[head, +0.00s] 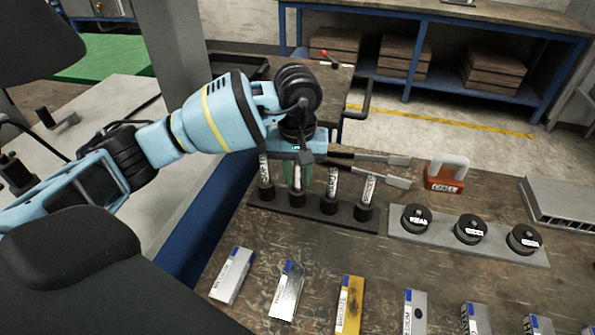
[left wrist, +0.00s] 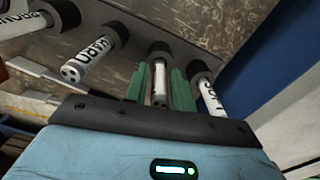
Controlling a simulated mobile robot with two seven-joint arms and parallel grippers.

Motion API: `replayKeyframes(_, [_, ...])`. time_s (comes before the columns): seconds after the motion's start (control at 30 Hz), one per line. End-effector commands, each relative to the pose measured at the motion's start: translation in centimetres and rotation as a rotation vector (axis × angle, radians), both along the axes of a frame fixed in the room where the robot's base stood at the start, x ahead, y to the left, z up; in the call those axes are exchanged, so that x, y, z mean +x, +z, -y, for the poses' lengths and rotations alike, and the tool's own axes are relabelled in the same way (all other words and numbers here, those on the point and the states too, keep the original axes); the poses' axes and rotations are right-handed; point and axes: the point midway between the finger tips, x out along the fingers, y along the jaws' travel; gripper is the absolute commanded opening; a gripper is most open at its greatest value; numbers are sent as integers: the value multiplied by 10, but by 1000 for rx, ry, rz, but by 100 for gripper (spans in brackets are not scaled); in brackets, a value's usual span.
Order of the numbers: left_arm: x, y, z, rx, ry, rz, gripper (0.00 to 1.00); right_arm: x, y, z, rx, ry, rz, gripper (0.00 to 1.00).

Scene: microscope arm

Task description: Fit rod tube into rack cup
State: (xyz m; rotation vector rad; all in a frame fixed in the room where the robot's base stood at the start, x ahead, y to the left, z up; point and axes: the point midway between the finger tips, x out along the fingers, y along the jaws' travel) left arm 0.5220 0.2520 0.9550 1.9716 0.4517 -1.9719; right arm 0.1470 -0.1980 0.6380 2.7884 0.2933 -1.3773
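A dark rack (head: 315,208) on the wooden table carries a row of several black cups, and each cup has a white labelled tube in it. My left gripper (head: 297,178) points down over the second cup from the left, its green fingers on either side of the rod tube (left wrist: 160,84) there. In the left wrist view the gripper (left wrist: 158,86) has a finger close along each side of that tube, whose lower end is inside the black cup (left wrist: 161,51). Whether the fingers touch the tube is unclear. My right gripper is out of view.
Neighbouring tubes (head: 333,182) stand close to the left gripper. To the right are a grey plate with black round weights (head: 470,229) and an orange padlock-shaped block (head: 444,177). Several labelled bars (head: 287,290) lie along the near side. Two metal-bladed tools (head: 384,158) lie behind the rack.

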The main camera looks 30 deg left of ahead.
Motion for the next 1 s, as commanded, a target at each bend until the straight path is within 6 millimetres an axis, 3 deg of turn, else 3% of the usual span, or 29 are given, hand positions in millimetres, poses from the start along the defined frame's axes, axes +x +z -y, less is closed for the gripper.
replayKeyframes(0.47, [1,9,0,0,0,4,36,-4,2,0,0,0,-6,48])
replayKeyframes(1.0, [1,105,0,0,0,3,36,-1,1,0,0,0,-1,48])
